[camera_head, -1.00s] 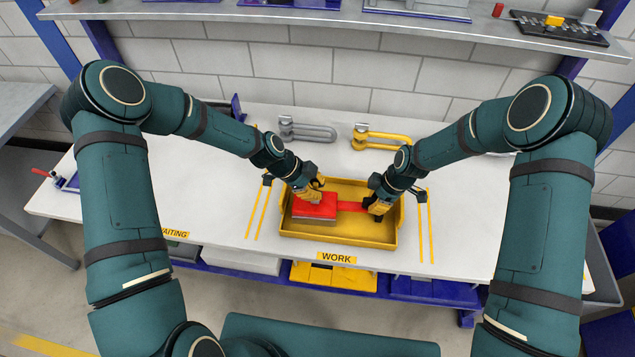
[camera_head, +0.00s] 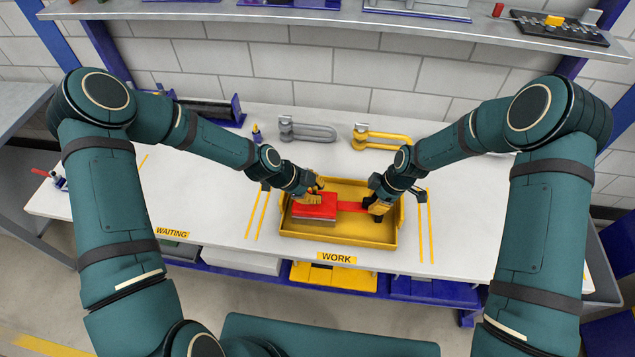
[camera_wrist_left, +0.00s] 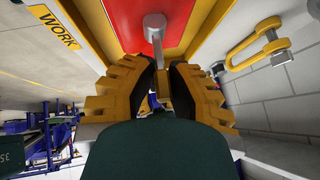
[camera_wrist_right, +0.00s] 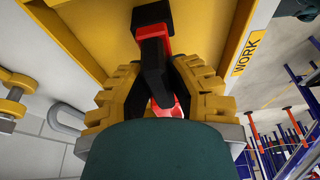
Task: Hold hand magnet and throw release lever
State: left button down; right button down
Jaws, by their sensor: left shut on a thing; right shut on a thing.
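The hand magnet, with a red block (camera_head: 314,210) at the left and a red bar (camera_head: 352,206) reaching right, lies in the yellow tray (camera_head: 340,238). My left gripper (camera_head: 311,197) is over the red block. In the left wrist view its fingers are shut on the grey release lever (camera_wrist_left: 155,32), which stands out from the red face. My right gripper (camera_head: 376,208) is at the bar's right end. In the right wrist view it is shut on the magnet's black handle (camera_wrist_right: 153,65). The fingers hide part of both held pieces.
A grey shackle (camera_head: 310,132) and a yellow shackle (camera_head: 385,137) lie behind the tray. A blue-ended rack (camera_head: 235,112) stands at the back left. The white table (camera_head: 200,215) is clear left of the tray.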

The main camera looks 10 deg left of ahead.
jog(key=shift+d, duration=0.1)
pick_arm(q)
jog(key=shift+s+f+m+t, duration=0.1)
jog(key=shift+s+m+t, duration=0.3)
jog(key=shift+t, duration=0.4)
jog(key=shift+s+f+t, duration=0.15)
jog(key=shift+s+t, duration=0.25)
jog(key=shift+t, duration=0.4)
jog(key=shift+s+f+m+t+h, duration=0.1)
jog(key=shift+s+m+t+h, duration=0.1)
jog(key=shift+m+t+h, duration=0.1)
jog(key=c, duration=0.9)
grip_release()
jog(key=shift+a, duration=0.1)
